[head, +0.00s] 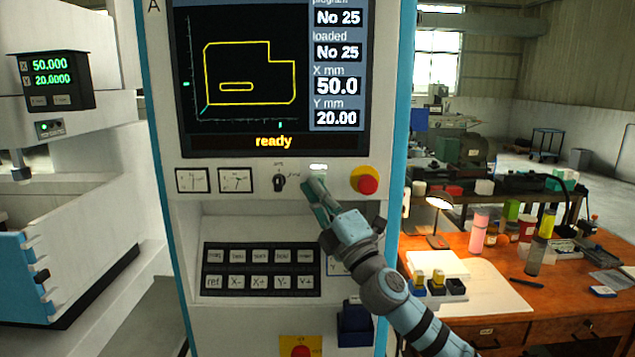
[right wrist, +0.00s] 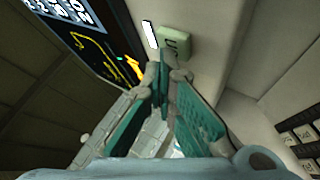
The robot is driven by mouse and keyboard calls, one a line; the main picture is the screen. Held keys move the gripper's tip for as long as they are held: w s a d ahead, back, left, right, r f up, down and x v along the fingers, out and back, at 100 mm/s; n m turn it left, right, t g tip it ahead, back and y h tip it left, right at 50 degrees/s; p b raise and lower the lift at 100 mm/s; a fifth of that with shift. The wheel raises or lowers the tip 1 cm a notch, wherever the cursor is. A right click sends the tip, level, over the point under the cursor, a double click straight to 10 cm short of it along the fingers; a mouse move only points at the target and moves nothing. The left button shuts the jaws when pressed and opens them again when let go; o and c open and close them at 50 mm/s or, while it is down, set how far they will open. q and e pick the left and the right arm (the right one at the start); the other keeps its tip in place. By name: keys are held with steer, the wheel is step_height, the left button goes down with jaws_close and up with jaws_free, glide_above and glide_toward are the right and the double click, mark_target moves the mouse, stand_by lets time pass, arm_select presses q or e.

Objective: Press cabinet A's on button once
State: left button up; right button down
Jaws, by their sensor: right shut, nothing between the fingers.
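Cabinet A (head: 180,225) stands upright in the middle of the head view, with the letter A at its top left. Its screen (head: 240,75) reads "ready". My right gripper (head: 317,187) is shut and empty, its fingertips pointing at the panel strip under the screen. In the right wrist view, a pale green square button (right wrist: 174,42) with partly readable lettering sits just beyond the fingertips (right wrist: 170,73). A lit white bar (right wrist: 150,34) is beside it, and also shows in the head view (head: 318,167). The gripper hides most of the button in the head view; I cannot tell contact.
A red emergency knob (head: 367,184) on a yellow base is just right of the gripper. A rotary switch (head: 279,182) and two gauges are left of it. A black keypad (head: 262,269) lies below. A cluttered wooden bench (head: 470,270) is at right.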

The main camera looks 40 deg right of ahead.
steer(key=shift+s+a, duration=0.5)
steer(key=shift+s, duration=0.15)
steer(key=s+a, duration=0.1)
steer(key=s, duration=0.1)
steer(key=s+a, duration=0.2)
stand_by(0.5)
stand_by(0.6)
